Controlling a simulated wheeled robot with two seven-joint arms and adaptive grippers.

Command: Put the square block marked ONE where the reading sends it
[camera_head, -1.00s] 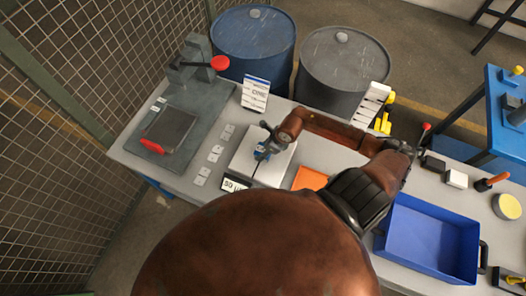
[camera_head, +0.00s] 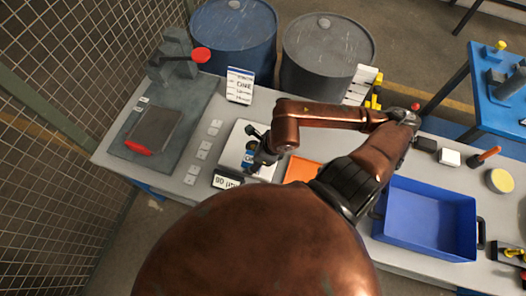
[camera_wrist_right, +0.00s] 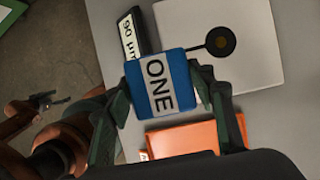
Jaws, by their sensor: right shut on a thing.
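The square block marked ONE (camera_wrist_right: 161,84) is blue with a white band across its face. My right gripper (camera_wrist_right: 172,88) is shut on it, one finger on each side. In the head view my right gripper (camera_head: 258,153) is over the white plate (camera_head: 234,146) of a small device, with a bit of the block (camera_head: 248,158) showing. The block overlaps the plate's edge in the wrist view; I cannot tell whether it touches. The device's display (camera_wrist_right: 131,36) shows characters starting with 90; the rest is unclear. A dark gripper shape, likely my left gripper (camera_wrist_right: 48,106), is small at the wrist view's left.
A sign card (camera_head: 240,85) with ONE on it stands at the back. Small pale labelled tiles (camera_head: 203,152) lie left of the device. An orange pad (camera_head: 301,169) and a blue bin (camera_head: 428,220) are to the right. A grey press (camera_head: 165,125) with red handles stands left.

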